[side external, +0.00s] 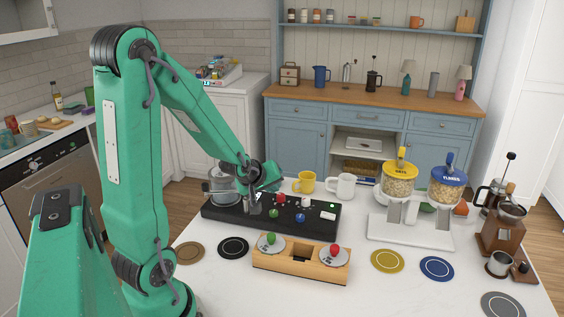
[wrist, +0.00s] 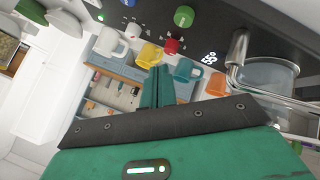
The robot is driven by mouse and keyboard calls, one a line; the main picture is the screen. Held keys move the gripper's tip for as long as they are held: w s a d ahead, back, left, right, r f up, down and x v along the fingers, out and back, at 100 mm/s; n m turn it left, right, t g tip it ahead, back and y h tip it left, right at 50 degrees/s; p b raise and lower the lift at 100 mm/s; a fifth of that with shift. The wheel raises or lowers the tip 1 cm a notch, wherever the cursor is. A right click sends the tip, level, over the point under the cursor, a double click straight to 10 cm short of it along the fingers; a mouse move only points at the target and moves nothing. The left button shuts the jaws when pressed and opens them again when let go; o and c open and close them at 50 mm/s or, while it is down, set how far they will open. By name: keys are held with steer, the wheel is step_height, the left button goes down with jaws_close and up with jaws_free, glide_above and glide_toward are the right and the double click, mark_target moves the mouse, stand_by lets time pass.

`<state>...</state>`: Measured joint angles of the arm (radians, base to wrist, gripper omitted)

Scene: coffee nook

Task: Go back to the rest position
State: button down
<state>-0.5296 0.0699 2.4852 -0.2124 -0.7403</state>
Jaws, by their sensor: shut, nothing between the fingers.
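My gripper (side external: 268,177) is at the end of my bent green arm, low over the back of the black control panel (side external: 325,222). In the wrist view its fingers (wrist: 158,80) are together with nothing between them. Past the fingers are a white mug (wrist: 110,42), a yellow mug (wrist: 149,55), a teal mug (wrist: 187,70) and an orange mug (wrist: 216,84). The side view shows the yellow mug (side external: 305,182) and white mug (side external: 341,186) right of the gripper. I cannot tell whether the gripper touches anything.
A glass pot (side external: 222,181) stands left of the gripper. Grain dispensers (side external: 410,232) and a coffee grinder (side external: 503,237) stand to the right. Flat coasters (side external: 388,261) lie along the front.

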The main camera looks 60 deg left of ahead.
steer(key=shift+d, duration=0.1)
steer(key=s+d+r+m+h, duration=0.25)
steer(key=d+r+m, duration=0.45)
steer(key=d, duration=0.4)
steer(key=s+d+r+m+g+h, duration=0.2)
steer(key=s+d+r+m, duration=0.4)
steer(key=s+d, duration=0.3)
steer(key=shift+s+d+m, duration=0.25)
steer(key=shift+s+m, duration=0.45)
steer(key=shift+m, duration=0.1)
stand_by(4.0)
